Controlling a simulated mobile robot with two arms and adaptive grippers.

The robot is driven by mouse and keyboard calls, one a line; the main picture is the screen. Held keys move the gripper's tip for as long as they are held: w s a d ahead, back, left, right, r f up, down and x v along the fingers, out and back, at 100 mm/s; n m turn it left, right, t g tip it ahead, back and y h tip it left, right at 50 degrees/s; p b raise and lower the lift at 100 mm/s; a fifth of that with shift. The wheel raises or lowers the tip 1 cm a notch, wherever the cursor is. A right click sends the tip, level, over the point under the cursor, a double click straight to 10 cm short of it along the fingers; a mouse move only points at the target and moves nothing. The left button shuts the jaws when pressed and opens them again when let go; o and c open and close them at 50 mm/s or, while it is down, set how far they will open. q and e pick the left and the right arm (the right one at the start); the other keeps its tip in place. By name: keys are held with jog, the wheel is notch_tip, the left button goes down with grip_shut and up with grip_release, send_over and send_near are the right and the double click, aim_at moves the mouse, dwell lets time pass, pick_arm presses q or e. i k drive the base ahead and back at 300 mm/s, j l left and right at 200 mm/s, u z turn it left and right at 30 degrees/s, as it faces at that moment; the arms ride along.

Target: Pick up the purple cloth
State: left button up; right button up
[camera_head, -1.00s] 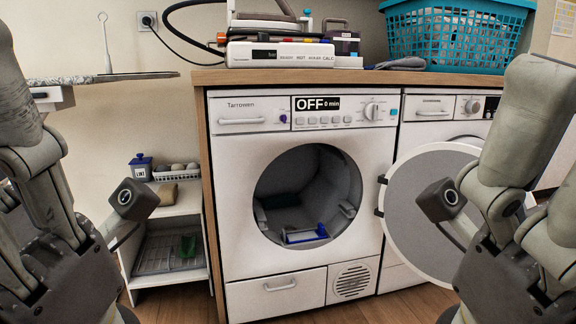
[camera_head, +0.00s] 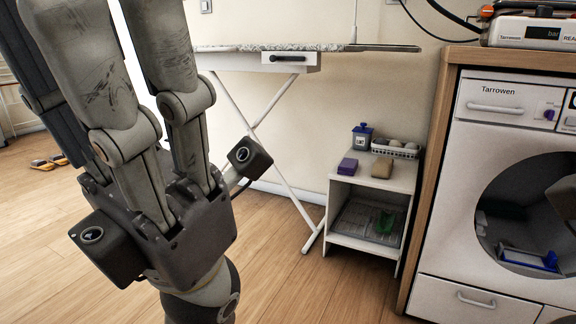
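A small purple folded thing (camera_head: 347,166), which looks like the purple cloth, lies on top of the low white shelf unit (camera_head: 338,228). It is at the front left of that top, beside a tan folded piece (camera_head: 382,168). My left gripper (camera_head: 118,50) is large in the left of the view, fingers pointing up. Its fingers are spread apart with nothing between them. It is well to the left of the purple thing and not touching it.
An ironing board (camera_head: 338,47) stands to the left, the washer (camera_head: 470,250) to the right. The wooden floor in front is clear.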

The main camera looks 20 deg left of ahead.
aim_at(348, 167)
jog(key=u, duration=0.15)
jog(key=i+z, duration=0.3)
jog(key=i, duration=0.25)
jog(key=i+j+z, duration=0.15)
jog(key=i+z, duration=0.15)
jog(key=i, duration=0.25)
jog(key=i+j+z, duration=0.3)
jog(key=i, duration=0.25)
